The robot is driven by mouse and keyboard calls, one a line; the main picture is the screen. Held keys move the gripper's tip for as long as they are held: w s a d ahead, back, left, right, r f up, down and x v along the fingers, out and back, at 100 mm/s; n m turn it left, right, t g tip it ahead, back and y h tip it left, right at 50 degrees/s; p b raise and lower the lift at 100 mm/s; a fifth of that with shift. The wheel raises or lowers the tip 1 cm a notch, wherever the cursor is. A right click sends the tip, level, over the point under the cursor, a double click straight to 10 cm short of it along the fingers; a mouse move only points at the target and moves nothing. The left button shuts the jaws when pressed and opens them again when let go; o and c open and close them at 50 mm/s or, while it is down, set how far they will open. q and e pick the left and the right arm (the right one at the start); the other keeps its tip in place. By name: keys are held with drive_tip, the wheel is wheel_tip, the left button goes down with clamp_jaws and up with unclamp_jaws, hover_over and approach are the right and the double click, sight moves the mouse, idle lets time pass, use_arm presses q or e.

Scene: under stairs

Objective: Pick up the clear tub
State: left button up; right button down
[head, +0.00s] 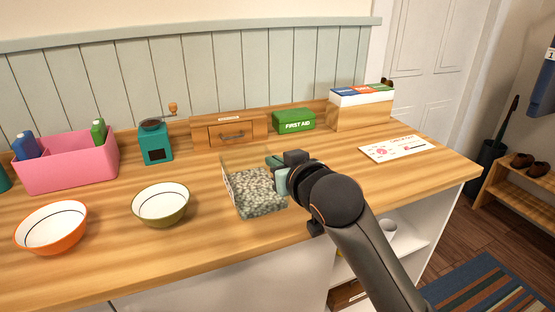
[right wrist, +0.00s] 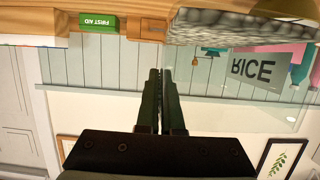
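The clear tub (head: 256,194) stands on the wooden counter, with grey, grainy contents in its lower part. In the right wrist view, which is upside down, its see-through wall carries a grey label reading RICE (right wrist: 255,68). My right gripper (head: 278,172) is at the tub's right side, near the top of its wall. In the right wrist view its two fingers (right wrist: 163,75) are almost together with only a thin gap, and the edge of the clear wall runs between them. My left gripper is not in view.
The wooden counter (head: 330,205) also holds an orange bowl (head: 50,229), a green bowl (head: 160,204), a pink bin (head: 70,165), a coffee grinder (head: 155,142), a small drawer box (head: 229,131), a first-aid box (head: 294,120), a file box (head: 360,110) and a paper sheet (head: 396,149).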

drive_tip(key=shift+s+a+r, duration=0.1)
drive_tip(key=shift+s+r, duration=0.2)
drive_tip(key=shift+s, duration=0.3)
drive_tip(key=shift+s+a+r, duration=0.1)
drive_tip(key=shift+s+r, duration=0.15)
drive_tip(key=shift+s, duration=0.35)
drive_tip(key=shift+s+a+r, duration=0.1)
drive_tip(key=shift+s+r, duration=0.2)
drive_tip(key=shift+s, duration=0.3)
idle(0.9)
drive_tip(key=shift+s+d+f, duration=0.15)
drive_tip(key=shift+d, duration=0.4)
drive_tip(key=s+d+f+m+h, duration=0.1)
drive_tip(key=s+d+h, duration=0.1)
drive_tip(key=d, duration=0.5)
drive_tip(key=s+d+f+m+h, duration=0.2)
drive_tip(key=s+d, duration=0.2)
drive_tip(key=d, duration=0.4)
drive_tip(key=shift+s+d+m+t+h, duration=0.2)
drive_tip(key=shift+s+m+t+h, duration=0.1)
drive_tip(key=shift+s+t, duration=0.1)
drive_tip(key=shift+w+d, duration=0.1)
